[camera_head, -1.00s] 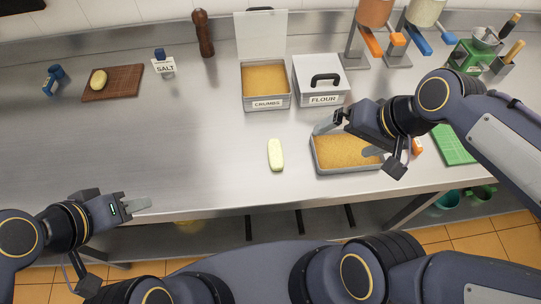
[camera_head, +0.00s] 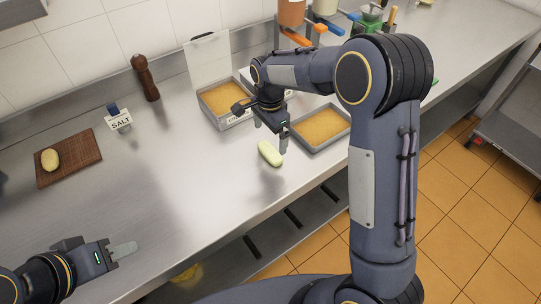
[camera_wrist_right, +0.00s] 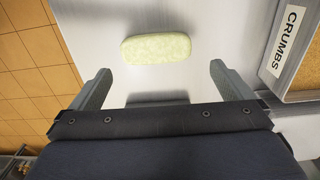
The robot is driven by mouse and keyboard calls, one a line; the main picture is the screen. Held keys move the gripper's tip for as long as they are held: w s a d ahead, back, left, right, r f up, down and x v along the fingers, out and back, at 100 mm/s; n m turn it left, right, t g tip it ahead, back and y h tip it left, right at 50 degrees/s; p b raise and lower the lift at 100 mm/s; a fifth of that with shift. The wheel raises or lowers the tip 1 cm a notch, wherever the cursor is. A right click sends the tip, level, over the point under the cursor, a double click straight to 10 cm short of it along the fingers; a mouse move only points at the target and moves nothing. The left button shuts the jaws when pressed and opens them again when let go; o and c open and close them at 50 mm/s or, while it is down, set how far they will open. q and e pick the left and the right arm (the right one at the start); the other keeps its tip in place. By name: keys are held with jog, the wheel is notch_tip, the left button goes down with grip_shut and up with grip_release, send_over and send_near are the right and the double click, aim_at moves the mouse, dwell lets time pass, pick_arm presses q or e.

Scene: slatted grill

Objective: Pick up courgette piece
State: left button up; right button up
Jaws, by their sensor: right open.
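The courgette piece (camera_head: 270,153) is a pale green, rounded oblong lying on the steel counter in front of the crumbs tin. In the right wrist view the courgette piece (camera_wrist_right: 156,49) lies ahead of the fingertips, crosswise between their lines. My right gripper (camera_head: 271,141) is open and empty, pointing down just above and beside the courgette piece. Its two fingers show in the right wrist view (camera_wrist_right: 160,78), apart, with nothing between them. My left gripper (camera_head: 124,250) hangs by the counter's front edge at lower left; its fingers overlap in this view.
A crumbs tin (camera_head: 246,116) stands behind the right gripper, and an open tray of crumbs (camera_head: 345,131) to its right. A wooden board (camera_head: 90,172) with a yellowish oval item (camera_head: 50,159), a salt holder (camera_head: 119,121) and a pepper mill (camera_head: 146,78) are at left. The counter left of the courgette is clear.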

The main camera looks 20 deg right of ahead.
aim_at(270, 151)
jog(key=f, duration=0.1)
jog(key=f+p, duration=0.1)
jog(key=f, duration=0.3)
jog(key=shift+s+a+f+p, duration=0.1)
jog(key=shift+s+f+p, duration=0.1)
jog(key=shift+s+p, duration=0.15)
jog(key=shift+f, duration=0.3)
jog(key=c, duration=0.9)
jog(key=shift+r, duration=0.15)
